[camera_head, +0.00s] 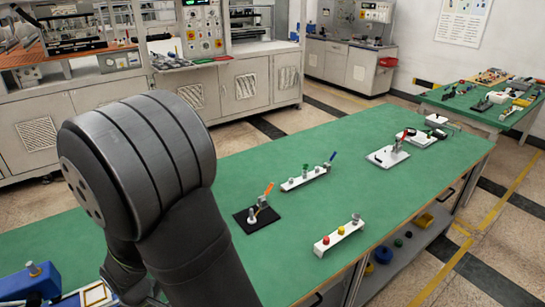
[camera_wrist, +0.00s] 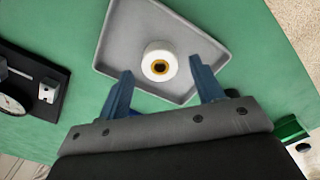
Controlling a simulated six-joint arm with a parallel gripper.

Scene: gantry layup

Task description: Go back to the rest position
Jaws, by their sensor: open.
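My gripper (camera_wrist: 165,88) shows in the wrist view with its two blue fingers apart. Nothing is held between the fingers. Beyond the fingertips, a white roll with a yellow-brown core (camera_wrist: 159,63) sits in a grey tray (camera_wrist: 118,40) on a green table (camera_wrist: 55,22). I cannot tell the height of the fingers above the tray. In the head view my dark arm covers the left middle, and the gripper is hidden behind it.
A blue device (camera_head: 32,281) stands at lower left.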

